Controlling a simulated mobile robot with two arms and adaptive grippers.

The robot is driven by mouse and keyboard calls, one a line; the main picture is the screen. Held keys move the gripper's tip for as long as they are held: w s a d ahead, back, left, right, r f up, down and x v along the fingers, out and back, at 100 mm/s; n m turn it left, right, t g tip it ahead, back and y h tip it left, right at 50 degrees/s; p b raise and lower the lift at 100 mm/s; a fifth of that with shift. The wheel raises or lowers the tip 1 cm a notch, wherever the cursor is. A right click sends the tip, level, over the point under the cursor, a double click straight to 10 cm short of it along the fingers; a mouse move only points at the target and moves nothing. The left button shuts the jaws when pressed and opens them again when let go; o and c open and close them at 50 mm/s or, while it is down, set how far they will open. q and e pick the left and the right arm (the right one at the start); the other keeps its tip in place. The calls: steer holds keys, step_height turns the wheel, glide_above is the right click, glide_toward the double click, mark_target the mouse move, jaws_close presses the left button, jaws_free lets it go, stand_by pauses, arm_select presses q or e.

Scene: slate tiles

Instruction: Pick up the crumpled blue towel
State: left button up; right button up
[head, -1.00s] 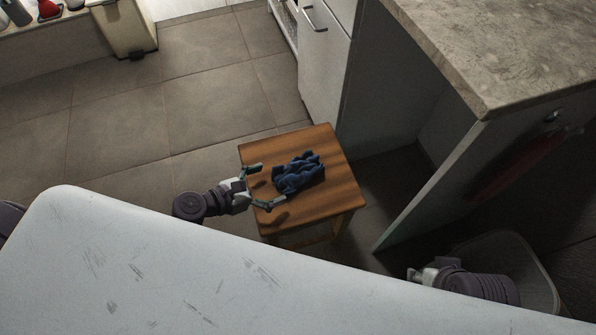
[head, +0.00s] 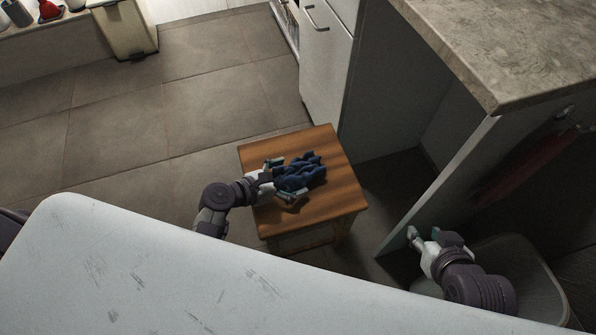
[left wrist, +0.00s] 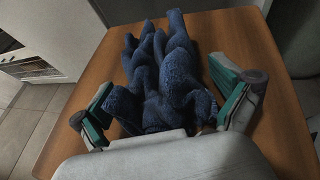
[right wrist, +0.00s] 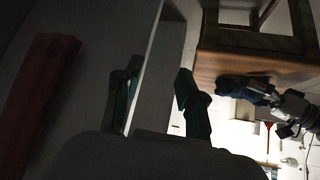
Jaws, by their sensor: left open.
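The crumpled blue towel (head: 304,172) lies on a small wooden stool (head: 338,196). In the left wrist view the towel (left wrist: 165,75) lies bunched in long folds, its near end between my open fingers. My left gripper (head: 283,179) is open, with one finger on each side of the towel's near part. In the left wrist view the left gripper (left wrist: 168,108) shows its green pads apart from each other. My right gripper (head: 424,233) is away from the stool, near the counter's side panel. In the right wrist view the right gripper (right wrist: 157,98) has its fingers apart, with nothing seen held.
A white scratched surface (head: 150,265) fills the lower front. A stone-topped counter (head: 510,50) with a side panel stands at the right, with a red cloth (head: 520,165) hanging there. A bin (head: 535,270) is by my right arm. Tiled floor (head: 200,110) is clear behind the stool.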

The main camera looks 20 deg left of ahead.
arm_select(q)
steer(key=shift+c, duration=0.3)
steer(key=c, duration=0.7)
steer(key=shift+r, duration=0.1)
